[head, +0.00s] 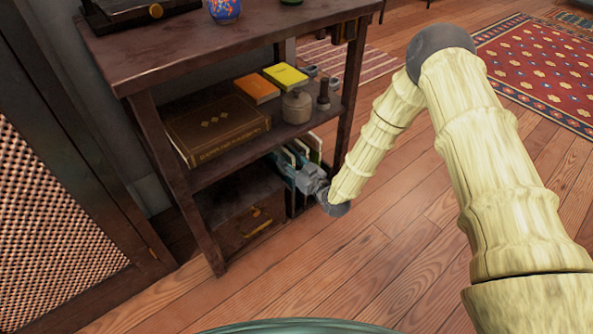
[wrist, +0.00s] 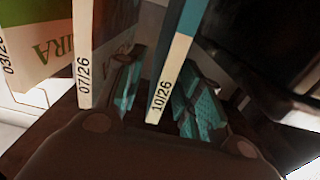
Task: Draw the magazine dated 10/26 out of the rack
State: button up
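The magazine dated 10/26 (wrist: 172,75) stands upright in the wrist view, with a pale spine and a blue side. The 07/26 magazine (wrist: 84,65) stands to its left, and the 03/26 magazine (wrist: 28,55) is at the far left. My gripper (wrist: 160,82) is open, with one teal finger on each side of the 10/26 spine. A gap shows between the left finger and the spine; the right finger is close to it, contact unclear. In the head view, my gripper (head: 296,172) is at the magazines (head: 313,147) on the low shelf; it hides much of the rack.
A wooden box (head: 235,222) stands left of the rack. The shelf above (head: 225,165) holds a large brown book (head: 215,128), orange and yellow books, a jar (head: 296,107) and a small bottle. A table leg (head: 350,95) stands right of the rack. Open floor (head: 345,265) lies in front.

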jog(key=shift+b+x, duration=0.35)
jog(key=shift+x, duration=0.7)
jog(key=shift+c, duration=0.2)
grip_shut()
jog(key=shift+r+p, duration=0.3)
jog(key=shift+p, duration=0.15)
jog(key=p+v, duration=0.9)
jog(key=v, duration=1.6)
dwell(1.3)
jog(key=shift+r, duration=0.1)
